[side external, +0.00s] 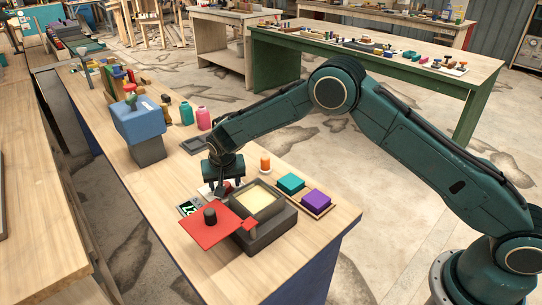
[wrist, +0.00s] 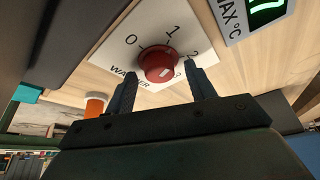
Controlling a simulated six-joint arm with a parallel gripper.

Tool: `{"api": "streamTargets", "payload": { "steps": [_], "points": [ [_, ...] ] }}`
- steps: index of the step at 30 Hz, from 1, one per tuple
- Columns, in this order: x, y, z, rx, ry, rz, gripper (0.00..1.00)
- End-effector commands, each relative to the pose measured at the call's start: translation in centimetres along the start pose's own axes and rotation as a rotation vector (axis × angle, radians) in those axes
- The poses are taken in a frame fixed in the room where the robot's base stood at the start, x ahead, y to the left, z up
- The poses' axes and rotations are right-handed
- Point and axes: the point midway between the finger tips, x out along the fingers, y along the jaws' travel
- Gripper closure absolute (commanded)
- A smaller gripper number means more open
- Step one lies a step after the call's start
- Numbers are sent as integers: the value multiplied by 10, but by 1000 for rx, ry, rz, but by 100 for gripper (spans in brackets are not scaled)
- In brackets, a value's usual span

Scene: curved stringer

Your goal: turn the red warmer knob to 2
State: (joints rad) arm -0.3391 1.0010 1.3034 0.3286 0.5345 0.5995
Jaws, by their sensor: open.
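The red warmer knob (wrist: 158,62) sits on a white dial plate (wrist: 112,52) marked 0, 1 and 2, with another mark partly hidden at the lower right. A pale pointer mark shows on the knob's lower right part; I cannot tell exactly which number it points to. My gripper (wrist: 161,70) is open, with one finger on each side of the knob; contact is unclear. In the side external view, my gripper (side external: 222,188) points down over the plate, and the red knob (side external: 228,187) shows small beneath it.
A digital display (side external: 188,208) lies beside the plate. The grey warmer box (side external: 270,230) with a pale yellow filling and a red lid-like plate (side external: 205,238) with a black knob stand close by. Teal (side external: 290,183) and purple (side external: 316,199) blocks and an orange-and-white bottle (side external: 265,164) are nearby.

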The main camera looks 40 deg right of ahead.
Motion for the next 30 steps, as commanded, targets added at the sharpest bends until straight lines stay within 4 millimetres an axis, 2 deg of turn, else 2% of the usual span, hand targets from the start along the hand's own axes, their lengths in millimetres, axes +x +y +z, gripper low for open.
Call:
{"api": "streamTargets", "payload": {
  "steps": [8, 14, 30],
  "points": [
    [-6, 0, 0, -1, 0, -1, 45],
    [-22, -1, 0, -1, 1, -2, 45],
    [-107, -1, 0, -1, 1, -2, 45]
  ]
}}
